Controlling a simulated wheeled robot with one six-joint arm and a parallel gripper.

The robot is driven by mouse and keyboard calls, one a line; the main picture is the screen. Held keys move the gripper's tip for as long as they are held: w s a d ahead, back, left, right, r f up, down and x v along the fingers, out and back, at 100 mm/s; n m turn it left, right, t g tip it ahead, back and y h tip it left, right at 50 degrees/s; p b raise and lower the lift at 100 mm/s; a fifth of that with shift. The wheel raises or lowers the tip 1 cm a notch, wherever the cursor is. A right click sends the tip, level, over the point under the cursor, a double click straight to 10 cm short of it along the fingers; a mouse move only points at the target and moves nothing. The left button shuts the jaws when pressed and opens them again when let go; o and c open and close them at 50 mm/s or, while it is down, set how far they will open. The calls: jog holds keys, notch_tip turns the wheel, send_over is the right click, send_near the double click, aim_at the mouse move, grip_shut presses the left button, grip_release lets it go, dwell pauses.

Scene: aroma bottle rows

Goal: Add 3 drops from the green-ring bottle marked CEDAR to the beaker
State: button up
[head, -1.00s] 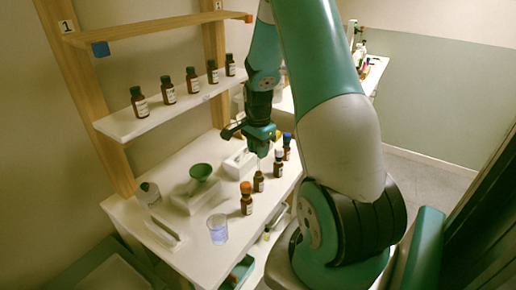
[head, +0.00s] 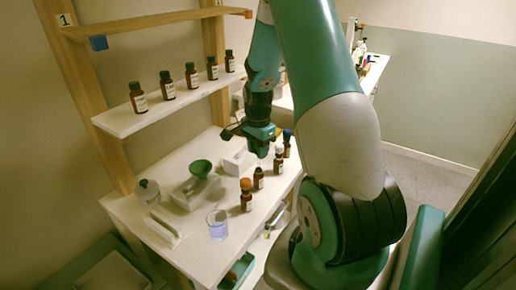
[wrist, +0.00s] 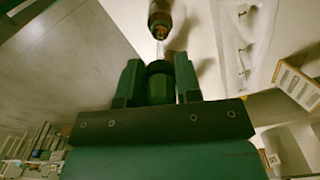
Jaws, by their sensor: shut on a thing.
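My gripper (head: 258,146) is shut on a dark green dropper cap (wrist: 159,84), seen between the fingers in the wrist view. A thin pale pipette runs from the cap toward the mouth of an uncapped brown bottle (wrist: 160,18). That bottle (head: 258,180) stands upright on the bench below my gripper in the head view. I cannot tell whether the pipette tip is inside its neck. Its label is too small to read. The clear beaker (head: 217,226) stands near the bench's front edge, left of and nearer than the bottle.
An orange-capped bottle (head: 246,196) stands between beaker and open bottle. White-capped (head: 278,160) and blue-capped (head: 287,142) bottles stand behind. A green funnel (head: 200,170) and a grey jar (head: 147,193) are at the left. A shelf (head: 150,118) holds several dark-capped bottles.

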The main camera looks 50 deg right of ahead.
jog(key=shift+f+b, duration=2)
jog(key=shift+f, duration=1.2)
jog(key=o, duration=0.3)
dwell(0.3)
notch_tip(320, 180, up, 9)
jog(key=p, duration=0.7)
jog(key=shift+p, duration=0.3)
jog(key=shift+f, duration=0.1)
